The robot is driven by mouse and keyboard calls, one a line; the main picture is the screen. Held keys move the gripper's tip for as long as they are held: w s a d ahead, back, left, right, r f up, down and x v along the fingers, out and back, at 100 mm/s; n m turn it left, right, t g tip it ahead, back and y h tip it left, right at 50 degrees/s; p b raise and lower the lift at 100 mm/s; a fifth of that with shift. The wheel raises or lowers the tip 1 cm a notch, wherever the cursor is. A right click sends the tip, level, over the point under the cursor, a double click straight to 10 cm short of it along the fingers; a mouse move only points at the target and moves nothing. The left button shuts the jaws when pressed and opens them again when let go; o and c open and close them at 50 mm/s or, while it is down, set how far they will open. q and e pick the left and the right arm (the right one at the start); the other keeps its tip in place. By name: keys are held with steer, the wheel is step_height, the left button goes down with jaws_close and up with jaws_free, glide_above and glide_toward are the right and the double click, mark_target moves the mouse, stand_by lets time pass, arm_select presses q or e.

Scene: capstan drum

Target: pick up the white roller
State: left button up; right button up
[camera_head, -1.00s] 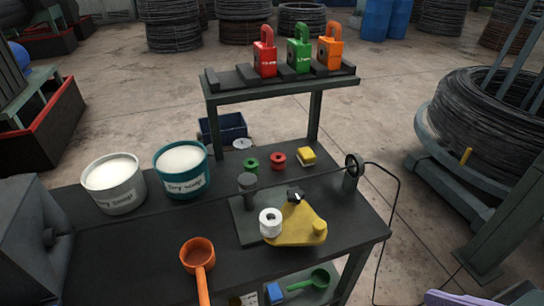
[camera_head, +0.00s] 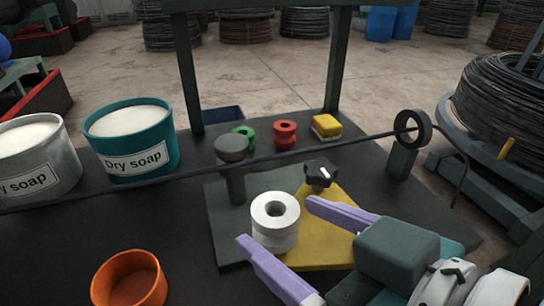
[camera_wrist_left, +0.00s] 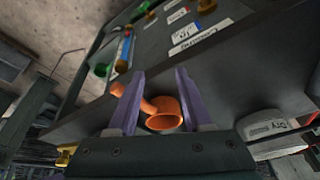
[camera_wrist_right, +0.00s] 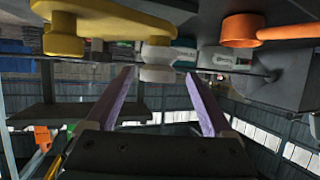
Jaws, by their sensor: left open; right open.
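The white roller (camera_head: 275,232) stands upright on the yellow arm plate (camera_head: 335,225), its dark bore facing up. My right gripper (camera_head: 277,220) is open and reaches in from the lower right. In the head view its two lilac fingers lie on either side of the roller, with no clear contact. In the right wrist view the roller (camera_wrist_right: 158,62) shows between and just beyond the open fingertips. My left gripper (camera_wrist_left: 159,72) is open and empty in its wrist view, and it is out of the head view.
A black knob (camera_head: 320,173) and a grey post (camera_head: 234,170) stand close to the roller. A dark wire crosses behind it to a guide ring (camera_head: 411,127). Soap tubs (camera_head: 130,140), an orange ladle (camera_head: 130,280), green and red spools (camera_head: 285,133) and a yellow block (camera_head: 326,126) surround it.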

mark_target(269, 209)
steer(key=x, duration=0.6)
steer(key=shift+w+r, duration=0.15)
steer(key=shift+w, duration=0.05)
jaws_close()
stand_by(0.5)
steer(key=shift+r, duration=0.1)
